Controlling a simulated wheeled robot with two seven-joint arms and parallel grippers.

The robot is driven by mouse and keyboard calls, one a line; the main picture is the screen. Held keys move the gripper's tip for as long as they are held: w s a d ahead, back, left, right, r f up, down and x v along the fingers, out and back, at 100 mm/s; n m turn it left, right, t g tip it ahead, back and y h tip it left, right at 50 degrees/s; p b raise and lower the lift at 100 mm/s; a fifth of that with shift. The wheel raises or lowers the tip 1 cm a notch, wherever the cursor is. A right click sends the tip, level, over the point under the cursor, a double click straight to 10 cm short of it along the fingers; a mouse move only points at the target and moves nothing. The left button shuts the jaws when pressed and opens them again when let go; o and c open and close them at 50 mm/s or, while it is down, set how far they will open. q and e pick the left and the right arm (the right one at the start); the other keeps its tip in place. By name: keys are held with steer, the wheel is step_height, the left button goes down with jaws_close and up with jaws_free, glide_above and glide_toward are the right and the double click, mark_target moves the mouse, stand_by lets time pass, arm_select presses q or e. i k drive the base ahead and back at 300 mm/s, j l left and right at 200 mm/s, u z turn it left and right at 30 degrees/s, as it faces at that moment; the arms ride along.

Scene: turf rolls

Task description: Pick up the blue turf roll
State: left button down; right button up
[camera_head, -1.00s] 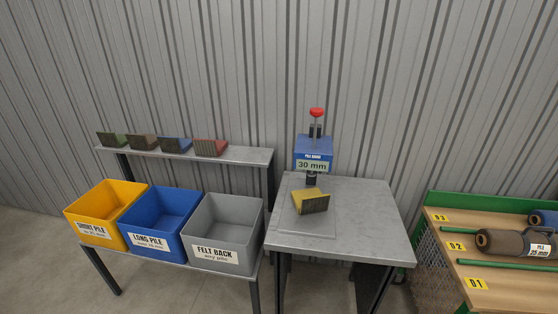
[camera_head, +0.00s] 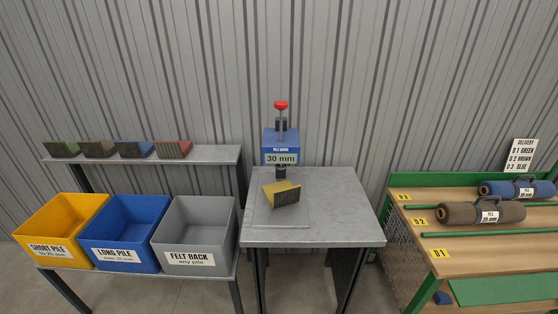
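The blue turf roll (camera_head: 505,190) lies at the back of the wooden rack at the right, in the row marked D3. It has a dark handle on top and a white pile label. A brown turf roll (camera_head: 470,214) lies in front of it in the row marked D2, also with a handle and label. Neither of my grippers shows in the head view.
A green-edged rack (camera_head: 470,245) holds the rolls; its D1 row looks empty. A grey table (camera_head: 345,215) carries a pile gauge (camera_head: 281,145) reading 30 mm and a yellow-backed sample (camera_head: 283,194). Yellow (camera_head: 45,247), blue (camera_head: 113,263) and grey (camera_head: 195,261) bins stand left.

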mark_target(508, 190)
steer(key=z, duration=1.6)
steer(key=i+l, duration=0.2)
steer(key=l, duration=0.2)
steer(key=i+l+u, duration=0.1)
steer(key=i+l, duration=0.15)
steer(key=l, duration=0.15)
